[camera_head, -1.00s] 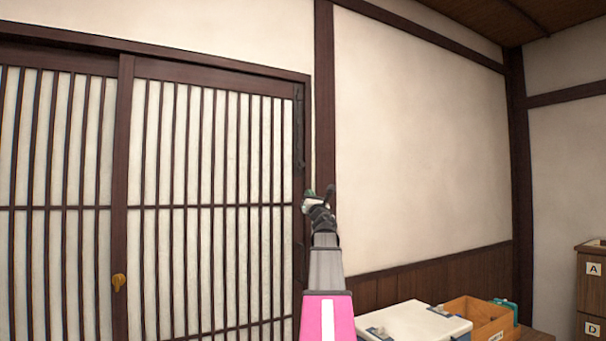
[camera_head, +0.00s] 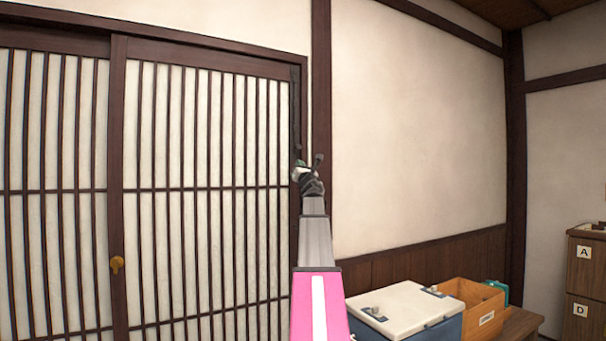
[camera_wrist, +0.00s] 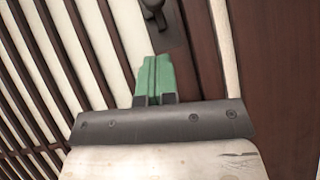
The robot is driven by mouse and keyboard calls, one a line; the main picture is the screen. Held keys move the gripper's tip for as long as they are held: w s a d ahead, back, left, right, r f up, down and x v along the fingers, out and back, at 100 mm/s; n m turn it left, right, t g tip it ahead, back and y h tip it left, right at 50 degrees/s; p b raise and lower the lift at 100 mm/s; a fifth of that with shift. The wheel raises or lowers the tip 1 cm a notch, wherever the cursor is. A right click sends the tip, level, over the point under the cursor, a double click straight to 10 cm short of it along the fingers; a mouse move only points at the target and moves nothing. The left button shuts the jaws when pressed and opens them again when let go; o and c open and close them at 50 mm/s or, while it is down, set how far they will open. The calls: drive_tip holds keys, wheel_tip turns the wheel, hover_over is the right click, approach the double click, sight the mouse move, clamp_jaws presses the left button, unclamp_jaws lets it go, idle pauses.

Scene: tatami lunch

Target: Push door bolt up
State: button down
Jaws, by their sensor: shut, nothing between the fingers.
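The door bolt (camera_wrist: 153,8) shows at the top of the wrist view as a dark knob on a dark metal plate on the door's edge stile. In the head view the long dark bolt strip (camera_head: 296,110) runs up the right edge of the lattice door (camera_head: 205,150). My gripper (camera_wrist: 155,62) has green fingertips, closed together with nothing between them. The fingertips are just below the knob in the wrist view; whether they touch the plate I cannot tell. In the head view my gripper (camera_head: 300,164) is at the door's right edge, and my arm hides the lower part there.
A brass pull (camera_head: 117,264) is on the door's left stile. At lower right are a white-lidded box (camera_head: 410,308), an orange wooden crate (camera_head: 475,300) and a cabinet (camera_head: 585,280) labelled A and D. A dark post (camera_head: 321,90) stands just right of the door.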

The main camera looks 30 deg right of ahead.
sight(298, 145)
drive_tip(key=r, duration=0.1)
drive_tip(key=w+r, duration=0.1)
drive_tip(key=r, duration=0.2)
drive_tip(key=shift+w+d, duration=0.2)
drive_tip(key=shift+d, duration=0.2)
drive_tip(key=shift+r, duration=0.35)
drive_tip(key=shift+r, duration=1.6)
drive_tip(key=shift+f, duration=0.1)
